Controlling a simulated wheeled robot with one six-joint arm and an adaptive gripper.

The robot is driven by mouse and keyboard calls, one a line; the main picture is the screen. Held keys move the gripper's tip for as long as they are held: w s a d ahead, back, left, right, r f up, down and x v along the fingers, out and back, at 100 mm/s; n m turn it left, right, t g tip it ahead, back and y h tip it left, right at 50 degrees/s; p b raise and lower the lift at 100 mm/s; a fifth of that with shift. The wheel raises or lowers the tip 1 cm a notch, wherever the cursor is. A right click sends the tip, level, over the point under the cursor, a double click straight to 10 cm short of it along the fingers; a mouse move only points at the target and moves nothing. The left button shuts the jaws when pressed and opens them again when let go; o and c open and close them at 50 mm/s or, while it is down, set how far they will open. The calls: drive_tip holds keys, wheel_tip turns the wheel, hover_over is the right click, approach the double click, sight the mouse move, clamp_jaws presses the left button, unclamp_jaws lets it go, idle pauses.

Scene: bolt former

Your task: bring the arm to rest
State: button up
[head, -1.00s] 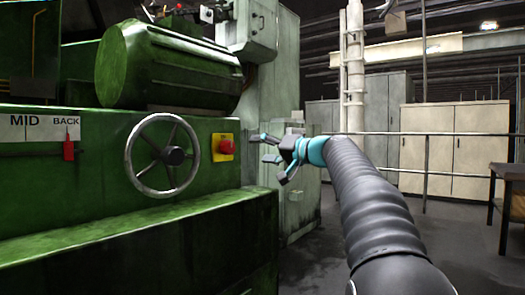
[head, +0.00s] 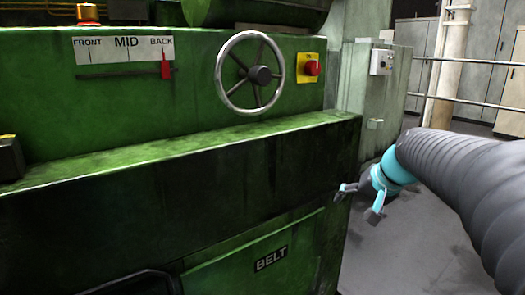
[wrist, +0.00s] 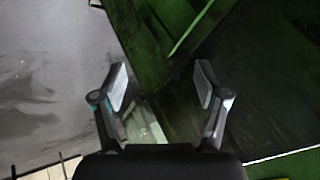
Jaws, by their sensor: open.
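My gripper (head: 360,203) is open and empty in the head view, at the right end of the green machine (head: 135,130), low beside its front corner. My grey ribbed arm reaches in from the right edge of the view. In the wrist view both fingers of my gripper (wrist: 161,90) are spread apart with nothing between them. Grey floor lies to the left of them, and dark green machine surfaces lie ahead and to the right.
The machine carries a handwheel (head: 260,75), a red button on a yellow plate (head: 312,68) and a red lever pointer (head: 166,65) at BACK. A grey cabinet (head: 375,90) stands behind my gripper. Railings (head: 470,100) cross at the right. Grey floor (head: 395,250) is open below the arm.

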drive_tip(key=s+a+f+n+h+p, duration=0.1)
drive_tip(key=s+a+n+p, duration=0.1)
drive_tip(key=s, duration=1)
drive_tip(key=s+a+f+n+h+p, duration=0.1)
drive_tip(key=s+a+n+p, duration=0.1)
drive_tip(key=s, duration=1.1)
drive_tip(key=shift+s+a+f+n+g+h+p, duration=0.15)
drive_tip(key=shift+a+f+n+g+h+p, duration=0.25)
drive_tip(key=shift+a+p, duration=0.6)
